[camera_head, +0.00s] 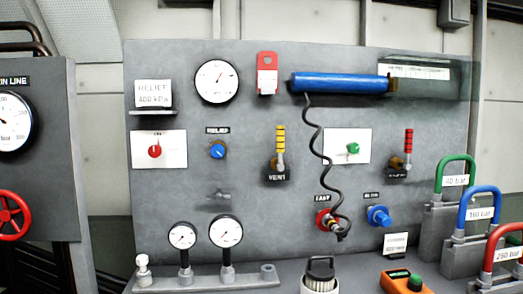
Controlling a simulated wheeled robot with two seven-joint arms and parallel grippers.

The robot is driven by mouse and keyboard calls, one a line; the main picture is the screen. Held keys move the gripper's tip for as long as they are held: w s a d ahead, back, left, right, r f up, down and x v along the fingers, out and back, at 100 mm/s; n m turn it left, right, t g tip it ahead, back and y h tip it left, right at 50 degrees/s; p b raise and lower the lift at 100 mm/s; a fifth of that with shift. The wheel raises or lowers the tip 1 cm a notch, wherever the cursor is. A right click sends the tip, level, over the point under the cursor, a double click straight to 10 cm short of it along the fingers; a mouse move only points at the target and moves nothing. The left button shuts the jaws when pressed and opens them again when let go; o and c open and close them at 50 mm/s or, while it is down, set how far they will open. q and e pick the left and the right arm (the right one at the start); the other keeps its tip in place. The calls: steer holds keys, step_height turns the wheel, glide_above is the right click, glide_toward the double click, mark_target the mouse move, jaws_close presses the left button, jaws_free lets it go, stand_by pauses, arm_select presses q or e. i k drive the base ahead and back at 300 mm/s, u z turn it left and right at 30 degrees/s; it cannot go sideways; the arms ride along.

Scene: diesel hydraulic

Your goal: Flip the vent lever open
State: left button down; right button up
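The vent lever (281,140) is a short yellow-and-orange handle in the middle of the grey panel. It stands upright above a brass-coloured body, with a dark VENT label (277,178) just below. Nothing touches it. A similar red-handled lever (409,142) stands upright further right, above a small dark label I cannot read. Neither of my grippers is in view.
A black coiled hose (326,147) hangs just right of the vent lever, below a blue cylinder (340,83). A blue knob (217,151) is to its left. Gauges (226,231) and an orange box (404,282) stand on the ledge below; coloured handles (480,207) are at right.

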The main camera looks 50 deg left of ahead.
mark_target(280, 130)
steer(key=u, duration=0.8)
